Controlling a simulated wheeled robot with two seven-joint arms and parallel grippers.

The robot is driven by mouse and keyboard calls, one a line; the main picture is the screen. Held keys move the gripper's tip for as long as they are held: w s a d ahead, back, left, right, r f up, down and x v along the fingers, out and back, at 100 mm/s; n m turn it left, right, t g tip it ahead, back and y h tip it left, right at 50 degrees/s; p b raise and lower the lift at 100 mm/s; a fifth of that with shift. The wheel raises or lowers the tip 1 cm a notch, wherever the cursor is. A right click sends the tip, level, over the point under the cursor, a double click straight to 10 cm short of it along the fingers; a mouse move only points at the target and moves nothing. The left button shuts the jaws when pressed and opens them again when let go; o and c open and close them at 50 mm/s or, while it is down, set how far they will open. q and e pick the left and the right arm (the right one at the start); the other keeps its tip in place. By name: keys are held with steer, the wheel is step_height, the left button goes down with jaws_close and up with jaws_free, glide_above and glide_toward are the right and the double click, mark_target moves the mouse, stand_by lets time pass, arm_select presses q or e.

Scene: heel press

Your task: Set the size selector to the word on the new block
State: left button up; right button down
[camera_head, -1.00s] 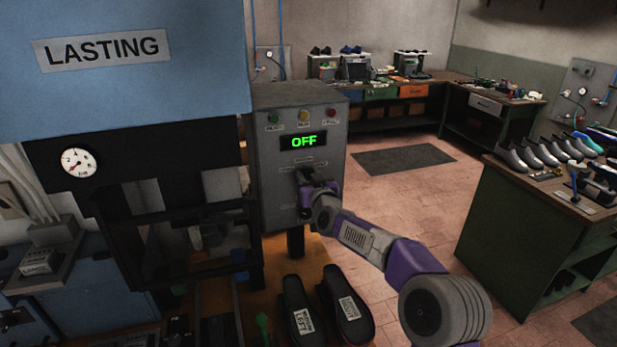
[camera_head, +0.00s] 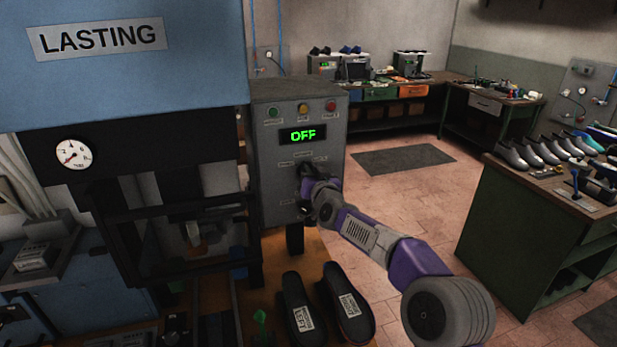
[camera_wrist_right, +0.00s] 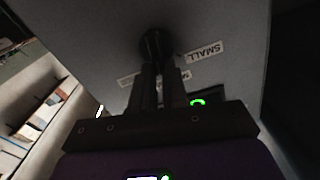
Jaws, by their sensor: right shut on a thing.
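The grey control box (camera_head: 264,180) stands right of the press and its display (camera_head: 303,135) reads OFF in green. The size selector (camera_wrist_right: 152,43) is a dark round knob on the box face. My left gripper is out of view.
The blue press marked LASTING (camera_head: 140,90) and its dark frame (camera_head: 125,225) stand close on the left. A green cabinet (camera_head: 520,215) with shoes on top is at the right. The floor between is open, with a dark mat (camera_head: 404,158).

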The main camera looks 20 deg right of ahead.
steer(key=shift+d+f+m+b, duration=0.15)
steer(key=shift+m+b, duration=0.5)
steer(key=shift+m, duration=0.4)
steer(key=shift+d+f+m+b, duration=0.1)
steer(key=shift+d+m+b, duration=0.1)
steer(key=shift+m+b, duration=0.6)
steer(key=shift+d+f+m+b, duration=0.15)
steer(key=shift+m+b, duration=0.3)
steer(key=shift+m, duration=0.8)
steer(key=shift+r, duration=0.1)
steer(key=c, duration=1.1)
jaws_free()
steer(key=shift+c, duration=0.2)
